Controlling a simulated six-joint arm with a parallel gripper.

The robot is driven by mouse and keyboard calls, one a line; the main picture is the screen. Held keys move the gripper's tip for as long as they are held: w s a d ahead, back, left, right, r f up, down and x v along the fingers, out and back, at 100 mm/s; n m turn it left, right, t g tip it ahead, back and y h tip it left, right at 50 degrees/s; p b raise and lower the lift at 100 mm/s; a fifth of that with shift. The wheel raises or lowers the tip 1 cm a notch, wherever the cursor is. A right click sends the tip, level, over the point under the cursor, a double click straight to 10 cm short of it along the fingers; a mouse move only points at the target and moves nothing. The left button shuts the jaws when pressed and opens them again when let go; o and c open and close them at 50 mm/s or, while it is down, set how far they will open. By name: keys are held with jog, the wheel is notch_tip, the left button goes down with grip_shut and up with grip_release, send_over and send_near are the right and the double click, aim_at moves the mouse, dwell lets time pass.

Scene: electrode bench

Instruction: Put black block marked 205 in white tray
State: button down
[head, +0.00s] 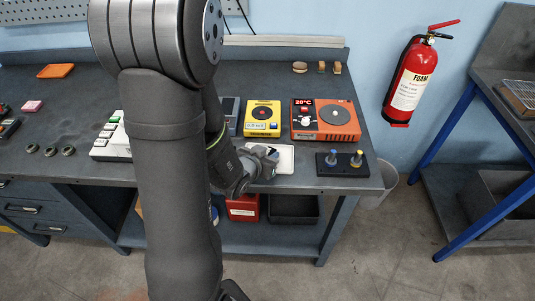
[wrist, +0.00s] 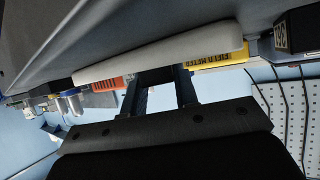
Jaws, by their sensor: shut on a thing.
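The white tray (head: 286,162) lies on the bench near the front edge, between my arm and a dark stand. My gripper (head: 269,153) is low over the tray's left part. In the wrist view the tray (wrist: 150,58) is a pale bar across the fingertips. My gripper (wrist: 164,76) is shut on a dark piece, which appears to be the black block (wrist: 165,71). The tray's edge and the fingers hide most of it, and its number does not show. I cannot tell whether it touches the tray floor.
Behind the tray stand a yellow meter (head: 262,117) and an orange hot plate (head: 337,117). The dark stand (head: 341,168) with two posts is right of the tray. A white device (head: 112,140) stands left of my arm. A dark box with pale characters (wrist: 291,36) shows in the wrist view.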

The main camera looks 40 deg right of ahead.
jog(key=shift+f, duration=0.1)
jog(key=c, duration=1.1)
grip_release()
jog(key=v, duration=1.2)
jog(key=shift+a, duration=0.1)
jog(key=x, duration=1.1)
jog(key=shift+w+d+f, duration=0.1)
jog(key=shift+d, duration=0.3)
jog(key=shift+d+f, duration=0.1)
jog(key=shift+f, duration=0.1)
